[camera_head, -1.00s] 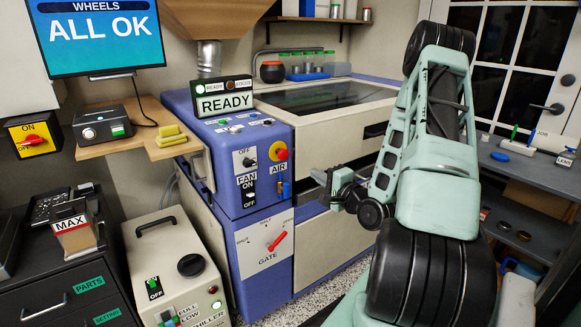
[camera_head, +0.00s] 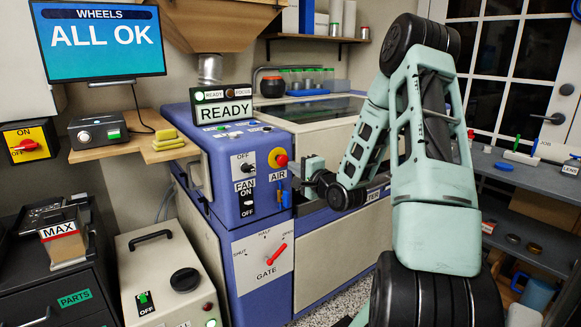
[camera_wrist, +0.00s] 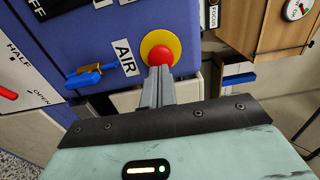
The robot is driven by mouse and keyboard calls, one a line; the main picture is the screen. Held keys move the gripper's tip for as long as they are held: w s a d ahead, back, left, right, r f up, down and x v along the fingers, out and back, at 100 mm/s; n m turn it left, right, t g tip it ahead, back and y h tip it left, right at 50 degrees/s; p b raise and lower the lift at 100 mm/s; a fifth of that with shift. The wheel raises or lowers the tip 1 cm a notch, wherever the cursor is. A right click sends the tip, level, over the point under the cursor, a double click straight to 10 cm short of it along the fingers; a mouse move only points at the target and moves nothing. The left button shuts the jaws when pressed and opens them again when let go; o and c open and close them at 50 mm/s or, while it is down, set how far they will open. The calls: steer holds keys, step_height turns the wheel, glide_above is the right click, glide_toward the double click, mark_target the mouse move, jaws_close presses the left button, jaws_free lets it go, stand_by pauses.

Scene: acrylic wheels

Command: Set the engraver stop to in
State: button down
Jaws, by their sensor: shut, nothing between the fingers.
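The engraver stop is a red mushroom button (camera_head: 281,159) on a yellow ring, on the right part of the blue front panel above the AIR label. In the wrist view the red button (camera_wrist: 156,55) shows just beyond my fingertips, partly covered by them. My gripper (camera_head: 302,166) is to the right of the button at nearly its height, its jaws closed together and empty. In the wrist view the closed fingers (camera_wrist: 159,74) point at the button's lower part. I cannot tell whether they touch it.
A blue air valve handle (camera_wrist: 92,76) sits close beside the button. The READY sign (camera_head: 222,112) stands on top. A wooden shelf (camera_head: 120,150) is at left.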

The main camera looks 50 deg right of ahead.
mark_target(281, 160)
steer(key=shift+x, duration=1.25)
steer(key=shift+w, duration=0.1)
